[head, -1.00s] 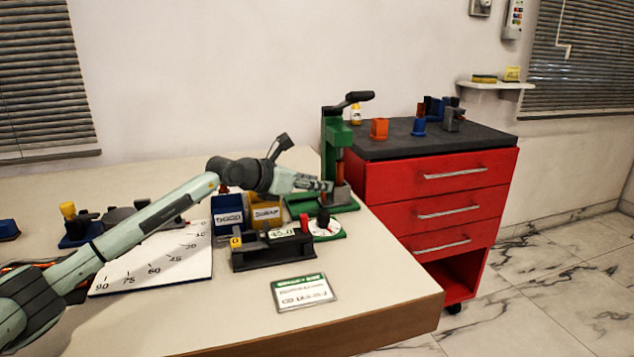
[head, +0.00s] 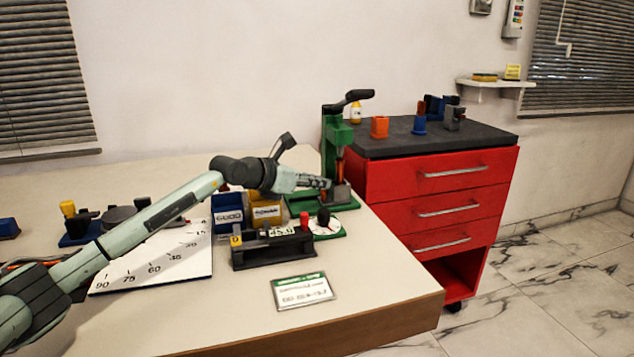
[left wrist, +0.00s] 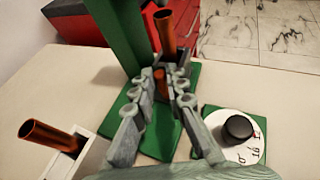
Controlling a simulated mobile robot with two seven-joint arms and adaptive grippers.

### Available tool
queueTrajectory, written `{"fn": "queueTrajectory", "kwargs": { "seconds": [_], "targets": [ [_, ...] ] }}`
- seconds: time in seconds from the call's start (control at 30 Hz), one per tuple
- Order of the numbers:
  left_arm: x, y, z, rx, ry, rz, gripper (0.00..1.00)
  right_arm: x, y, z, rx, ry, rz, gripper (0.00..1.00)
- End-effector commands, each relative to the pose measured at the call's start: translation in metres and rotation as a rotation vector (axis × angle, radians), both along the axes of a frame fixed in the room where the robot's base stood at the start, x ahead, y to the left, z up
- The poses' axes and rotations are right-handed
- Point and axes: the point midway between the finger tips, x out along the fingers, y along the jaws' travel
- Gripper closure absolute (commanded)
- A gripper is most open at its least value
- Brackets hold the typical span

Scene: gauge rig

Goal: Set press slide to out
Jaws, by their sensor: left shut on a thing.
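The green press (head: 333,135) with its black lever stands at the back right of the table. Its green base (left wrist: 160,135) shows in the left wrist view. My left gripper (head: 328,184) reaches in low at the front of the press. In the left wrist view the fingers (left wrist: 163,75) are shut on a small orange-red peg (left wrist: 160,82), which looks like the slide's handle. A copper tube (left wrist: 165,30) stands upright just beyond the fingertips. The slide itself is mostly hidden by the fingers, so its position is hard to tell. My right gripper is not in view.
A dial with a black knob (left wrist: 237,128) sits close beside the press. Blue (head: 228,216) and yellow (head: 266,213) bins and a black gauge fixture (head: 270,252) stand nearby. A red drawer cabinet (head: 440,190) is to the right. The table's front is mostly clear around a card (head: 303,292).

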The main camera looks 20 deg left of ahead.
Motion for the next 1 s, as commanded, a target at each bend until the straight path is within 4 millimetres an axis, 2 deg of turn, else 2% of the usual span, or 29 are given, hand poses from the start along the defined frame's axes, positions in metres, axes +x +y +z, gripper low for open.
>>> {"fn": "queueTrajectory", "kwargs": {
  "seconds": [0.17, 0.27, 0.4, 0.77, 0.8, 0.93, 1.0],
  "targets": [
    [-0.008, 0.015, -0.002, 0.001, -0.001, 0.003, 1.00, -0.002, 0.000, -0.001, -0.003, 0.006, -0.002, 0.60],
    [-0.016, 0.026, -0.003, 0.001, 0.000, 0.003, 1.00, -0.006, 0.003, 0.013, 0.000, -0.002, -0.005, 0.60],
    [-0.024, 0.037, -0.001, 0.001, -0.001, 0.001, 1.00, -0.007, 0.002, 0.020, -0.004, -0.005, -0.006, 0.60],
    [-0.026, 0.039, 0.000, 0.000, -0.001, 0.000, 1.00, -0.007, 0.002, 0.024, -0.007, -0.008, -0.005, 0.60],
    [-0.026, 0.039, 0.000, 0.000, -0.001, 0.000, 0.83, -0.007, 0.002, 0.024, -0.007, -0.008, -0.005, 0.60],
    [-0.026, 0.039, 0.000, 0.001, 0.000, 0.000, 0.67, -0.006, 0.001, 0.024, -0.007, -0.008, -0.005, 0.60],
    [-0.026, 0.039, 0.000, 0.001, 0.000, 0.000, 0.66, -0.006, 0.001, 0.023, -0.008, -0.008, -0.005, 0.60]
  ]
}}
